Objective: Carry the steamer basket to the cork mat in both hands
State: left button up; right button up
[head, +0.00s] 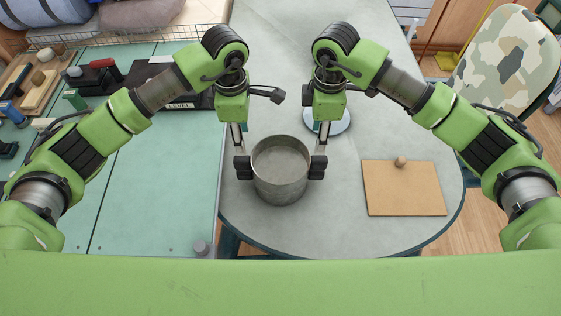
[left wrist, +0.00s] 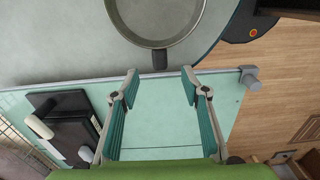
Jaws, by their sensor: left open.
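The steamer basket (head: 280,180) is a round grey metal pan standing upright on the grey table, empty inside. Its rim and one dark side handle (left wrist: 160,60) show in the left wrist view. My left gripper (head: 243,167) is at the basket's left side. In the left wrist view its fingers (left wrist: 160,74) are open, with the handle just ahead of the gap between them. My right gripper (head: 318,167) is at the basket's right side; its finger gap is hidden. The cork mat (head: 405,195) is a flat tan square lying to the right, clear of the basket.
A small brown knob-like object (head: 401,162) is at the mat's back edge. A pale round disc (head: 338,121) lies behind my right gripper. A teal worktop (head: 150,200) with tools adjoins the table on the left. A camouflage chair (head: 505,65) stands at back right.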

aim_at(246, 158)
pick_arm(q)
notch_tip(246, 158, down, 14)
jog(key=shift+w+r, duration=0.1)
pick_arm(e)
notch_tip(246, 158, down, 14)
jog(key=shift+w+r, duration=0.1)
pick_arm(q)
jog(key=shift+c, duration=0.4)
pick_arm(e)
jog(key=shift+c, duration=0.4)
pick_arm(q)
grip_shut()
pick_arm(e)
grip_shut()
